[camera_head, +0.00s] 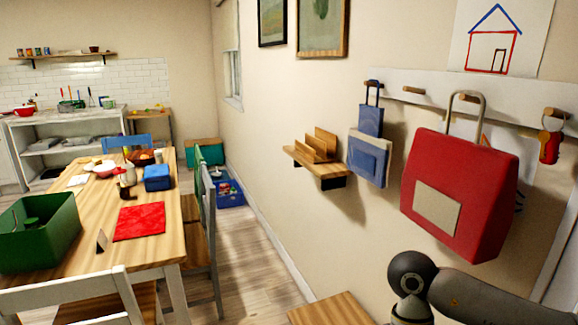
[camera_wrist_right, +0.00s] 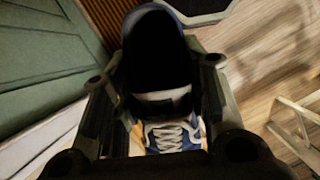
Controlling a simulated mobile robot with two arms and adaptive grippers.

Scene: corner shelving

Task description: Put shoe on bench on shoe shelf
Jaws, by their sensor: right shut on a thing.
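A blue shoe (camera_wrist_right: 173,136) with white laces and orange-tan edges fills the middle of the right wrist view. Its dark opening faces the camera. My right gripper (camera_wrist_right: 158,95) is shut on the shoe, with a finger along each side. A wooden surface (camera_head: 330,309), perhaps the bench, shows at the bottom of the head view. My right arm enters the head view at the lower right, but its gripper is out of that picture. I cannot make out the shoe shelf for certain. My left gripper is in neither view.
A red bag (camera_head: 475,185) hangs from the wall pegs. A small wooden wall shelf (camera_head: 320,168) juts out beside it. A dining table (camera_head: 92,240) with chairs stands at left. A green panelled surface (camera_wrist_right: 40,65) is left of the shoe, and wooden floor (camera_wrist_right: 265,75) is right.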

